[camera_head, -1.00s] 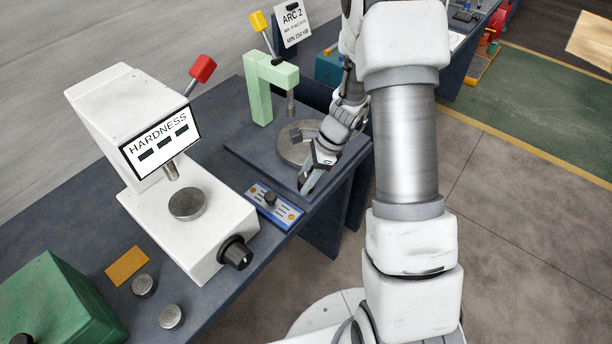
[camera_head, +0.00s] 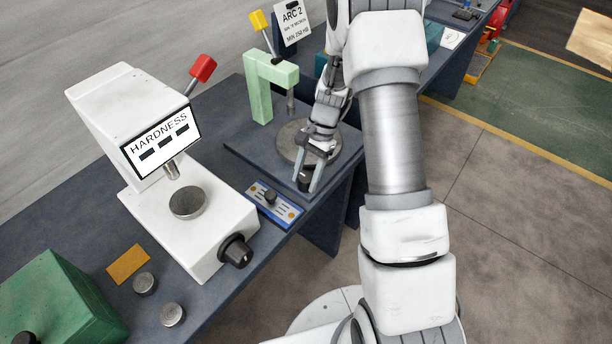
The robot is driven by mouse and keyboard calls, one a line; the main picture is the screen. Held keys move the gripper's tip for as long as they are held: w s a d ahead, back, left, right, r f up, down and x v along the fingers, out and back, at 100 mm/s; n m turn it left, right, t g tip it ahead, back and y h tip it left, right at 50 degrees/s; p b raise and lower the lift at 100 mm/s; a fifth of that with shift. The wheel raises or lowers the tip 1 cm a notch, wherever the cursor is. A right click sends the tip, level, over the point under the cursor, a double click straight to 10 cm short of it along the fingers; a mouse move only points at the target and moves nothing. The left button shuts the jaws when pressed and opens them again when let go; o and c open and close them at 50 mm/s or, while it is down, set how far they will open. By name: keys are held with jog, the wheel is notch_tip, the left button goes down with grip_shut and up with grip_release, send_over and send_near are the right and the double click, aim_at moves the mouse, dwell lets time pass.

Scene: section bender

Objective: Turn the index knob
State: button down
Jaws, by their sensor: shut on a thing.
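A small dark knob (camera_head: 304,181) stands at the front corner of the dark base plate, in front of the round metal table (camera_head: 289,151). My gripper (camera_head: 309,182) points down over it, with its two fingers on either side of the knob and shut on it. The fingers hide part of the knob, and no mark on it can be read. Another dark knob (camera_head: 270,197) sits on a blue panel (camera_head: 287,212) to the left, apart from my gripper.
A white hardness tester (camera_head: 150,205) with a red-tipped lever and a black side knob (camera_head: 236,252) stands left. A light green frame (camera_head: 260,95) with a yellow-tipped lever rises behind the round table. Metal discs (camera_head: 172,314) and a green block (camera_head: 62,305) lie front left.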

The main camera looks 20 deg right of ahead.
jog(key=shift+n, duration=0.3)
jog(key=shift+c, duration=1.4)
grip_release()
jog(key=v, duration=1.7)
jog(key=shift+r, duration=0.25)
jog(key=shift+w+a, duration=0.1)
